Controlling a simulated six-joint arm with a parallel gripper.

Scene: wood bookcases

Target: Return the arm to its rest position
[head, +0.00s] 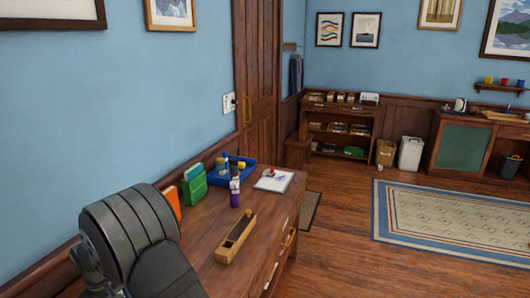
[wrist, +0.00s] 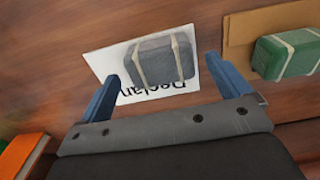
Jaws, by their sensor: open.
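My gripper (wrist: 162,66) shows in the wrist view with its two blue fingers spread wide and nothing held between them. Beyond the fingertips a grey bundle with pale bands (wrist: 162,60) lies on a white card (wrist: 110,62) with printed lettering, partly covering it. The card lies on a brown wood surface. In the head view my dark arm (head: 130,235) fills the lower left, over the wooden desk (head: 205,262). My fingers, the grey bundle and the card cannot be made out there.
In the wrist view a banded green bundle (wrist: 290,55) lies on brown card at right; an orange item (wrist: 18,158) is at lower left. On the desk are a wooden box (head: 236,240), bottle (head: 235,190), blue tray (head: 245,178), white pad (head: 273,180) and green book (head: 194,186).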

